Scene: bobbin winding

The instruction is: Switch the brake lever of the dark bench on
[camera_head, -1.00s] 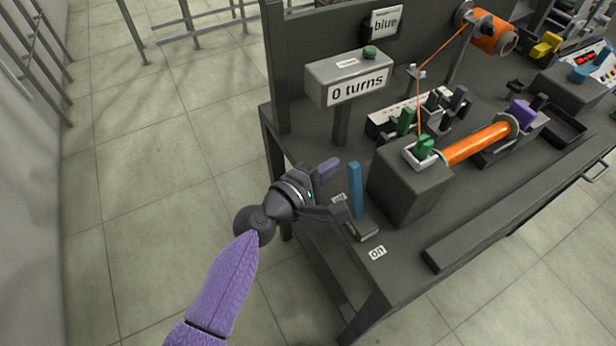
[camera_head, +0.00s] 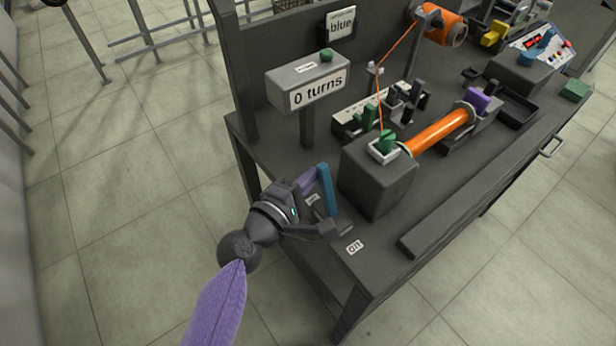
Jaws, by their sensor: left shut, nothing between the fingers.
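The dark bench (camera_head: 262,165) stands right of centre. Its brake lever is a blue upright bar (camera_head: 327,190) at the near left corner, rising from a small dark base (camera_head: 341,228). A white "on" label (camera_head: 355,247) lies on the near side of the base. Another small label (camera_head: 313,199), too small to read, lies on its far side. My left gripper (camera_head: 312,182) is shut and empty. Its purple tip is right beside the lever's upper part, on the left; I cannot tell whether they touch. My right gripper is out of view.
A dark block with a green knob (camera_head: 387,143) stands just right of the lever. An orange roller (camera_head: 438,131) and the "0 turns" box (camera_head: 306,82) are farther back. An orange thread runs up to a spool (camera_head: 441,26).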

